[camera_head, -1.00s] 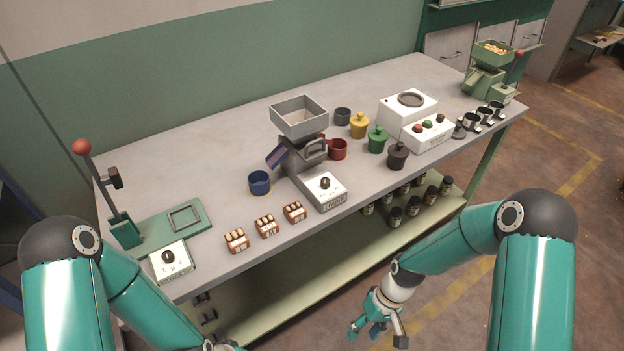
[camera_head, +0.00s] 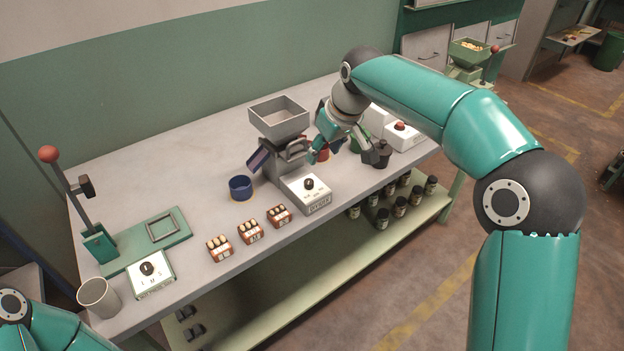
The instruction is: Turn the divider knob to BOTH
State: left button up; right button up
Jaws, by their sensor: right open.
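My left gripper is out of view; only part of that arm shows at lower left.
A blue cup (camera_head: 241,187) stands left of the machine. Several small filled crates (camera_head: 250,232) line the front edge. A green lever press (camera_head: 98,243), a second knob box (camera_head: 149,275) and a grey cup (camera_head: 98,297) stand at left.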

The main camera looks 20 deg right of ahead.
aim_at(310, 181)
jog(key=x, duration=1.3)
jog(key=shift+f, duration=0.35)
